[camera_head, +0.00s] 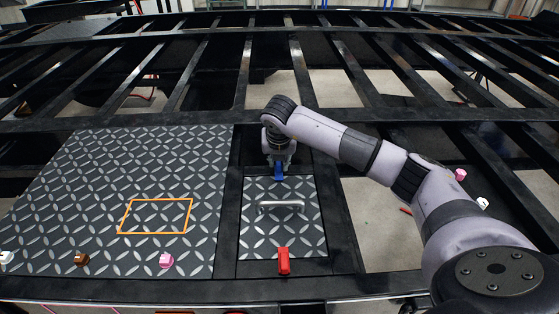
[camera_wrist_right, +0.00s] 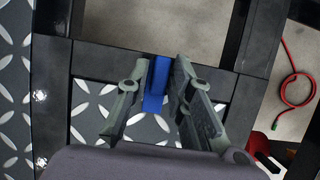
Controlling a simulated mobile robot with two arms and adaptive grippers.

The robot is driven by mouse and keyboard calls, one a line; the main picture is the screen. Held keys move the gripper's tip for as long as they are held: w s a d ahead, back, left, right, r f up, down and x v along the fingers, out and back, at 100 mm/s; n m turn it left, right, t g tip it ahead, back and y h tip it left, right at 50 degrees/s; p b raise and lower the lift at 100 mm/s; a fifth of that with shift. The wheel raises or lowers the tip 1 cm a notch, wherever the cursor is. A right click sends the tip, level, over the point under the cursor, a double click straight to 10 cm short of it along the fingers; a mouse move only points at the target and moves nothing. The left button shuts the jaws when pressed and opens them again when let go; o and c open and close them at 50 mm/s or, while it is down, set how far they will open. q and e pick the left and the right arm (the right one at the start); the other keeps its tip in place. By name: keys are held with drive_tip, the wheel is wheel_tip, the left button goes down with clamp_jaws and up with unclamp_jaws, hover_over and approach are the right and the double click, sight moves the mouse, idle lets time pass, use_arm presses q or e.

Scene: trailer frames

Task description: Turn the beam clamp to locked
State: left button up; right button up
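A blue clamp handle (camera_head: 279,172) stands at the far edge of the small diamond-plate panel in the head view. A red clamp handle (camera_head: 283,261) stands at the panel's near edge. I cannot tell from the frames which one the task means. My right gripper (camera_head: 278,157) reaches down over the blue handle. In the right wrist view, the blue handle (camera_wrist_right: 156,86) lies between the two fingers of my right gripper (camera_wrist_right: 160,72). The fingers are very close to its sides; I cannot tell whether they press on it. My left gripper is not in view.
The small panel (camera_head: 258,232) carries a metal bar handle (camera_head: 281,206). A larger diamond-plate deck (camera_head: 90,195) to its left has an orange outlined rectangle (camera_head: 157,232) and small brown and pink blocks. Open gaps lie between the black frame beams.

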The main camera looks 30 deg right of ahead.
drive_tip(key=shift+o, duration=1.4)
drive_tip(key=shift+a, duration=0.15)
drive_tip(key=shift+r, duration=0.1)
drive_tip(key=v, duration=1.2)
drive_tip(key=shift+w, duration=0.1)
